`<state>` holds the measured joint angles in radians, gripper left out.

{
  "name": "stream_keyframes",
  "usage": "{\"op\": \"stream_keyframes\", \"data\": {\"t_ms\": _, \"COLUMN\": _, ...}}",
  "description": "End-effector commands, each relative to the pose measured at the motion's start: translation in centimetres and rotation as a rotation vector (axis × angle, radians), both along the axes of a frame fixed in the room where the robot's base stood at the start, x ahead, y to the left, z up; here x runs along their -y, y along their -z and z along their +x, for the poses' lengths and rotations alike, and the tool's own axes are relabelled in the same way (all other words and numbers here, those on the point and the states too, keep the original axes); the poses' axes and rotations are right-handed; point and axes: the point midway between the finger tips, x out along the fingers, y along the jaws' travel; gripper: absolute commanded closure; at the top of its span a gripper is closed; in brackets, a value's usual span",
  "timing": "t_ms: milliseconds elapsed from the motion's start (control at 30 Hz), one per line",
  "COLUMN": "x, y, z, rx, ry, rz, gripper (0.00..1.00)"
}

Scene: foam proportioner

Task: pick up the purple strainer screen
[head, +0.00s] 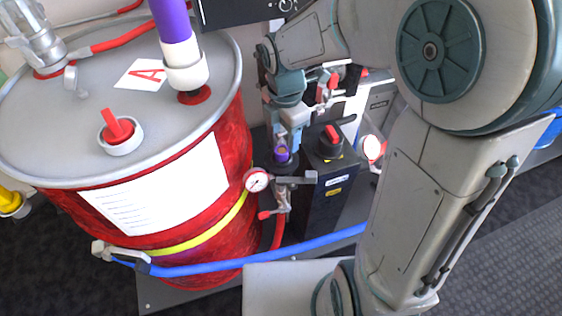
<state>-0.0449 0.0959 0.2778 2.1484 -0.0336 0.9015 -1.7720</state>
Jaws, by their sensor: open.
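The small purple strainer screen (281,156) shows in the head view near the centre, just right of the red drum. It has a yellowish middle and sits low between the drum and a black box. My gripper (287,142) points down right at it, with its fingers open around or just above the purple part. I cannot tell whether the fingers touch it. The fingers and nearby fittings partly hide the screen.
The large red drum (215,205) with a grey lid (70,125) fills the left. A black box with a red knob (330,133) stands close right of my gripper. A pressure gauge (256,180), a valve and a blue hose (250,259) lie in front.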

Motion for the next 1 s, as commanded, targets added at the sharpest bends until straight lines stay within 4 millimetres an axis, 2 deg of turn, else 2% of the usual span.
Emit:
{"op": "stream_keyframes", "data": {"t_ms": 167, "x": -0.1, "y": 1.2, "z": 0.0, "rx": -0.001, "ry": 0.001, "rz": 0.000, "gripper": 0.44}}
{"op": "stream_keyframes", "data": {"t_ms": 400, "x": -0.7, "y": 4.8, "z": 0.4, "rx": -0.002, "ry": 0.001, "rz": 0.000, "gripper": 0.44}}
{"op": "stream_keyframes", "data": {"t_ms": 500, "x": -0.7, "y": 5.7, "z": 0.4, "rx": -0.002, "ry": 0.002, "rz": 0.000, "gripper": 0.44}}
{"op": "stream_keyframes", "data": {"t_ms": 767, "x": -0.7, "y": 5.9, "z": 0.4, "rx": 0.000, "ry": 0.002, "rz": 0.000, "gripper": 0.44}}
{"op": "stream_keyframes", "data": {"t_ms": 800, "x": -0.7, "y": 5.9, "z": 0.4, "rx": 0.000, "ry": 0.002, "rz": 0.000, "gripper": 0.49}}
{"op": "stream_keyframes", "data": {"t_ms": 900, "x": -0.7, "y": 5.9, "z": 0.4, "rx": 0.000, "ry": 0.002, "rz": 0.000, "gripper": 0.77}}
{"op": "stream_keyframes", "data": {"t_ms": 1000, "x": -0.7, "y": 5.9, "z": 0.4, "rx": 0.000, "ry": 0.002, "rz": 0.000, "gripper": 1.00}}
